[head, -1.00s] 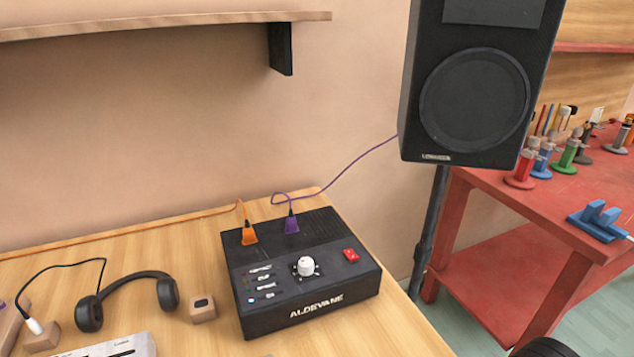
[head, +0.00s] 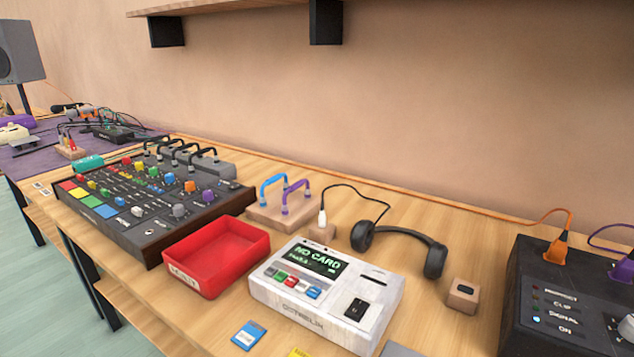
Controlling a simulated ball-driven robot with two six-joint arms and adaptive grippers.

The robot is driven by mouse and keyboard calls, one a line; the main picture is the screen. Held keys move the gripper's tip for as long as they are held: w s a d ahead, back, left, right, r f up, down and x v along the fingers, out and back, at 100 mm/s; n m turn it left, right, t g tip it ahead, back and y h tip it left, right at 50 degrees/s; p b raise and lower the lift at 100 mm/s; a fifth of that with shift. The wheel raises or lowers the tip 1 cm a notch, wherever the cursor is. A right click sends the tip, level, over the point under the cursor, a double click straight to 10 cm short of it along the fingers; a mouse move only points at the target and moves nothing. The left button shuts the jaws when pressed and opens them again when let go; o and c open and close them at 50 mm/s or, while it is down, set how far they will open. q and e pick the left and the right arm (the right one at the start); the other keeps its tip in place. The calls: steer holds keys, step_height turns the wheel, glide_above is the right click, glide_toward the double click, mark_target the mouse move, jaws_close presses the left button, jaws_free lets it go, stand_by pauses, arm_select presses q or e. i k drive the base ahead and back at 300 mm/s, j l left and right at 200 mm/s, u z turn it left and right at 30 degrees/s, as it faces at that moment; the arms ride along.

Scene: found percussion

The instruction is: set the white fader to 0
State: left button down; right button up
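A dark mixing console (head: 150,237) with wooden side panels stands on the wooden bench at the left. Its top carries several coloured knobs, and a row of large coloured pads (head: 92,201) runs along its left part. A small whitish cap (head: 137,211) sits near its front edge, beside a grey knob (head: 180,211). At this size I cannot tell which control is the white fader, nor its setting. Neither of my grippers is in view.
A red tray (head: 222,243) stands close to the console's right side. Right of it are a white card device (head: 276,301) reading NO CARD, black headphones (head: 435,261) and a black box (head: 528,270). A blue card (head: 249,335) lies in front.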

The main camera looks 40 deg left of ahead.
mark_target(137, 211)
steer(key=u, duration=1.9)
